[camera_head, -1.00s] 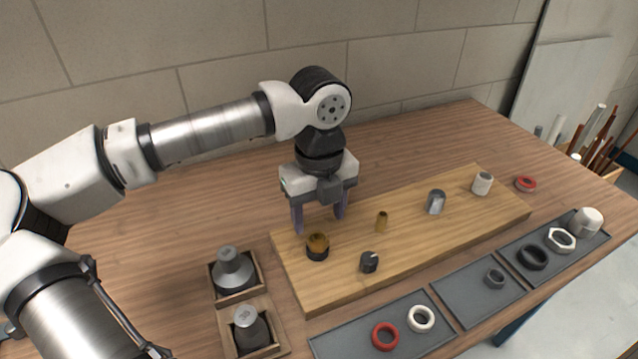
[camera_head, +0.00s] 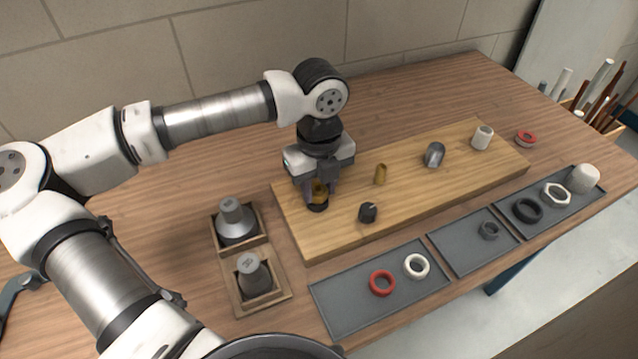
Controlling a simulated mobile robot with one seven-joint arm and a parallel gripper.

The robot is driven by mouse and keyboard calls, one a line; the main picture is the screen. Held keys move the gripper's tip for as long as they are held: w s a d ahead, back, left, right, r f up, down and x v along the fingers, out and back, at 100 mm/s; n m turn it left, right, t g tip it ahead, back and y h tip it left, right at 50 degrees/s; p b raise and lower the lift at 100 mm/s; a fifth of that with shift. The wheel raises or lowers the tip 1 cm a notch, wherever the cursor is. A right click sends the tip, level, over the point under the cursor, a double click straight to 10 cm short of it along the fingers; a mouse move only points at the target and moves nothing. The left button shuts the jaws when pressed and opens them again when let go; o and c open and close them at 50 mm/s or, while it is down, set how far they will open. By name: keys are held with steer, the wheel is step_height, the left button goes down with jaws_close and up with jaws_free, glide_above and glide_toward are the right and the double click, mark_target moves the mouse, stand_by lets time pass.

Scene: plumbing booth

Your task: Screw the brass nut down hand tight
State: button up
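The brass nut (camera_head: 319,189) sits on a short dark fitting (camera_head: 317,206) at the left end of the wooden board. My gripper (camera_head: 320,190) points down over it, with its fingers low around the nut's sides. The fingers partly hide the nut. I cannot tell whether they touch it or leave a gap.
Grey trays (camera_head: 345,318) with rings lie in front. Two weights (camera_head: 233,215) (camera_head: 252,272) sit in a wooden holder at left.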

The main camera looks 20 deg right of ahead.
steer(key=c, duration=0.4)
steer(key=shift+o, duration=0.2)
steer(key=shift+f, duration=0.1)
steer(key=shift+m+b, duration=1.05)
steer(key=shift+m, duration=0.45)
steer(key=shift+a+m+b, duration=0.1)
steer(key=shift+m+b, duration=0.3)
steer(key=shift+m, duration=0.2)
steer(key=shift+m, duration=0.4)
steer(key=shift+b, duration=0.35)
steer(key=shift+w+a+m+b, duration=0.1)
steer(key=shift+m+b, duration=0.8)
steer(key=shift+m, duration=1.2)
